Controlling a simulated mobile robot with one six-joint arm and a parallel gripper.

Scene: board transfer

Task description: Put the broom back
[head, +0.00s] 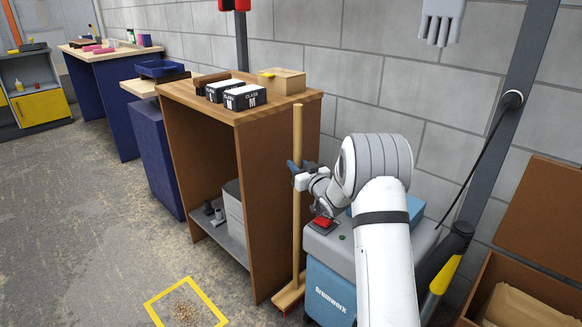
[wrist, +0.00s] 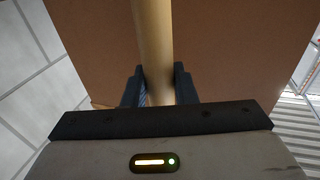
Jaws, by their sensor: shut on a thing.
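The broom (head: 298,203) stands close to upright against the right side of the wooden cabinet, its head (head: 288,296) low at the floor. My gripper (head: 294,174) is shut on the broom's handle at about its upper middle. In the wrist view the handle (wrist: 153,45) runs up between the two dark fingers of my gripper (wrist: 158,88). The brown cabinet side is behind it. Whether the broom head touches the floor, or whether a holder is behind the handle, I cannot tell.
The wooden cabinet (head: 205,170) bears boxes and a small carton (head: 283,82) on top. A blue-grey machine (head: 328,291) with a red switch stands right of the broom. A yellow floor square (head: 152,309) surrounds brown debris (head: 185,312). Open floor lies to the left.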

